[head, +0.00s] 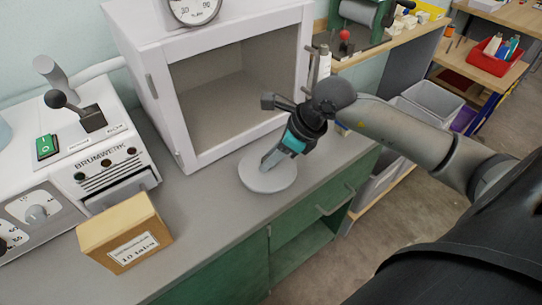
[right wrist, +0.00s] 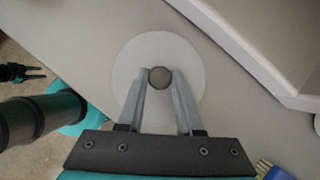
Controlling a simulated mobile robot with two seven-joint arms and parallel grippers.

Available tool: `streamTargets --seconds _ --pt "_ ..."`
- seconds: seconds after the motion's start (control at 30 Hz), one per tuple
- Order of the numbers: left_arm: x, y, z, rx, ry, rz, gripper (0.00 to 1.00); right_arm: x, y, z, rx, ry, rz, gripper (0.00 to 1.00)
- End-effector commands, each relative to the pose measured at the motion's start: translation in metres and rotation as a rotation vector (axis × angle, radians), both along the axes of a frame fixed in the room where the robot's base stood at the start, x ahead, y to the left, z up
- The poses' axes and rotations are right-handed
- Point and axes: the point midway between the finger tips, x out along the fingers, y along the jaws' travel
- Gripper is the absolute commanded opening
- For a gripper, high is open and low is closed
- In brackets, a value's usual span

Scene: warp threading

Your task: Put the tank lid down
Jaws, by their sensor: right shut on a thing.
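The tank lid (head: 267,178) is a round, pale grey disc at the grey worktop in front of the open cabinet. In the right wrist view the lid (right wrist: 190,65) shows as a light disc with a round dark knob (right wrist: 160,77) at its middle. My right gripper (head: 268,163) points down at the lid, and its fingertips (right wrist: 160,82) are shut on the knob. The lid looks level and on or just above the worktop; I cannot tell whether it touches. My left gripper is not clearly seen in the head view.
The white cabinet (head: 184,115) with an open front stands just behind the lid. A cardboard box (head: 125,236) and a white control machine (head: 85,160) are at the left. The worktop (head: 205,225) is clear left of the lid. Its front edge runs close to the lid, above green drawers (head: 300,240).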

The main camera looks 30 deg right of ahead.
Motion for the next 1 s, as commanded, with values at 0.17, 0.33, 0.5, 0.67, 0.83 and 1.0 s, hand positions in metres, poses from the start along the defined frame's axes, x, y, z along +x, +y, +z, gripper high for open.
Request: streamTargets --seconds 0.17,0.33,0.5,0.67,0.83,1.0 --pt "0.0 0.003 -0.001 0.004 -0.001 -0.001 0.45 0.0 0.0 -0.001 0.0 0.0 0.0 0.49" --pt "0.0 0.002 -0.001 0.003 0.0 -0.001 0.45 0.0 0.0 0.0 0.0 0.0 0.0 0.65" --pt "0.0 0.001 -0.001 0.002 0.001 -0.001 0.45 0.0 0.0 0.0 0.0 0.0 0.0 0.65" --pt "-0.001 -0.003 0.002 -0.003 0.003 0.0 0.45 -0.001 -0.002 0.005 -0.002 -0.001 0.0 0.65" --pt "-0.002 -0.008 0.007 -0.01 0.006 -0.003 0.45 -0.012 -0.01 0.028 -0.005 0.0 0.001 0.65" --pt "-0.007 -0.015 0.012 -0.017 0.016 -0.006 0.45 -0.026 -0.02 0.057 -0.005 0.002 0.003 0.65"
